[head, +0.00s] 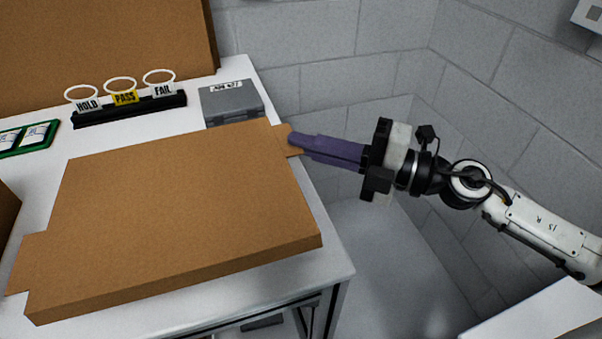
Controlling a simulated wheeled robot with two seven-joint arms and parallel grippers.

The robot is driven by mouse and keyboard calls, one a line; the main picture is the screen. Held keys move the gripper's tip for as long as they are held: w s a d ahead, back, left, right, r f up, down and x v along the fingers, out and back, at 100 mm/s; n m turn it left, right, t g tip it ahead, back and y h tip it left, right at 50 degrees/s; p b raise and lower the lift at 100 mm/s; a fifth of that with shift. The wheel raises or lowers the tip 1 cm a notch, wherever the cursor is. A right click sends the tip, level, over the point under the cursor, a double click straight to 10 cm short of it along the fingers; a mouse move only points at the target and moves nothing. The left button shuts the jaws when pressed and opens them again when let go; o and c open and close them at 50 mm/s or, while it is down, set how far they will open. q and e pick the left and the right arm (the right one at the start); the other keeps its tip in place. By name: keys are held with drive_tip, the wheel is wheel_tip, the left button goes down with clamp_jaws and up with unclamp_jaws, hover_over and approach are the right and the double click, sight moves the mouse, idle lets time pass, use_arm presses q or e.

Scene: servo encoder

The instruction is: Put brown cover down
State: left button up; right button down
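The brown cover (180,215) is a large, flat cardboard-like piece with a folded front side and small tabs at its corners. It spans most of the near part of the white table; I cannot tell whether it rests on the tabletop or hangs just above it. My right gripper (291,142) reaches in from the right, its long purple fingers close together at the tab on the cover's right far corner. The fingers appear shut on that tab. My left gripper is not in view.
Behind the cover stand a grey case (232,100) and a black rack (130,109) with HOLD, PASS and FAIL rings. A green tray (30,138) lies at the left. A tall brown panel (100,38) stands at the back. Open floor lies right of the white table (335,270).

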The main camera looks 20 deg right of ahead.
sight(308, 179)
drive_tip(key=shift+f, duration=0.7)
drive_tip(key=shift+f+b, duration=0.75)
drive_tip(key=shift+f, duration=1.05)
drive_tip(key=c, duration=2.3)
unclamp_jaws()
